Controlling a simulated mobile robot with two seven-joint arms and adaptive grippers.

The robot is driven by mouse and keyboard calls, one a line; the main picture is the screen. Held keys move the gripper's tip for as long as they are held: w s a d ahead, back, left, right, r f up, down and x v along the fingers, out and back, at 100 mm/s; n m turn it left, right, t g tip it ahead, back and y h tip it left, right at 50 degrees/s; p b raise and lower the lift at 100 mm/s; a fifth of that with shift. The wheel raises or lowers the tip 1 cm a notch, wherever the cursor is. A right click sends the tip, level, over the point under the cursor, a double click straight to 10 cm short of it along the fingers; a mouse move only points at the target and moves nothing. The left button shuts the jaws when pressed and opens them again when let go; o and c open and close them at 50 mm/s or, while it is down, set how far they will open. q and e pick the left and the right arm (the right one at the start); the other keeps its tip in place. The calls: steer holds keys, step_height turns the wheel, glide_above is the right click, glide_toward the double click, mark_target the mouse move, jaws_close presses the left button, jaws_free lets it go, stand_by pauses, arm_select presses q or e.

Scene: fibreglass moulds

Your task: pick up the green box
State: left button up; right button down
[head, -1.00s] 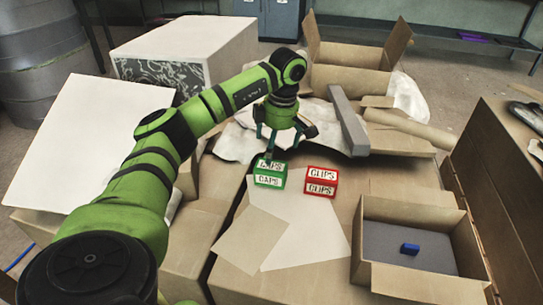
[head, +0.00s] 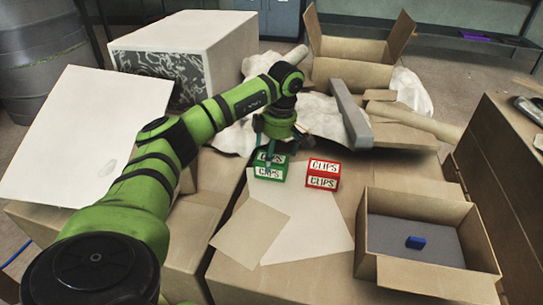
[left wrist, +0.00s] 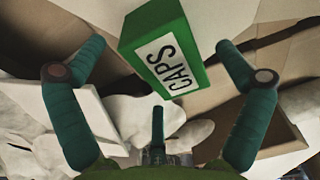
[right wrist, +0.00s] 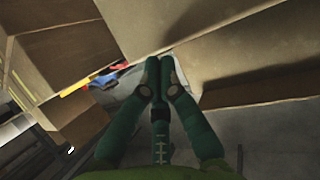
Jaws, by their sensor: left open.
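The green box (head: 270,173), labelled CAPS, sits upright on the cardboard surface. My left gripper (head: 269,150) is open right above it, its fingers overlapping the box's upper part in the head view. In the left wrist view the green box (left wrist: 150,32) shows between the two spread side fingers of the gripper (left wrist: 160,72), with gaps on both sides. I see no grip on it. My right gripper (right wrist: 163,72) shows only in the right wrist view, with its fingertips together and nothing seen between them.
A red box (head: 322,174), labelled CLIPS, stands close to the right of the green box. A grey bar (head: 350,115) lies behind. Flat paper (head: 300,225) lies in front.

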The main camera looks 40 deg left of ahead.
arm_select(q)
step_height(320, 180, down, 2)
steer(key=shift+a+f, duration=0.1)
steer(key=shift+f, duration=0.05)
arm_select(e)
steer(key=r+t, duration=0.1)
steer(key=w+a+r, duration=0.1)
steer(key=r, duration=0.1)
steer(key=r+t+y, duration=0.1)
steer(key=shift+w+a+r+t, duration=0.2)
steer(key=shift+a+t, duration=0.1)
arm_select(q)
steer(key=shift+s+f, duration=0.1)
steer(key=shift+f, duration=0.15)
arm_select(e)
steer(key=shift+r, duration=0.2)
arm_select(q)
steer(key=c, duration=1.3)
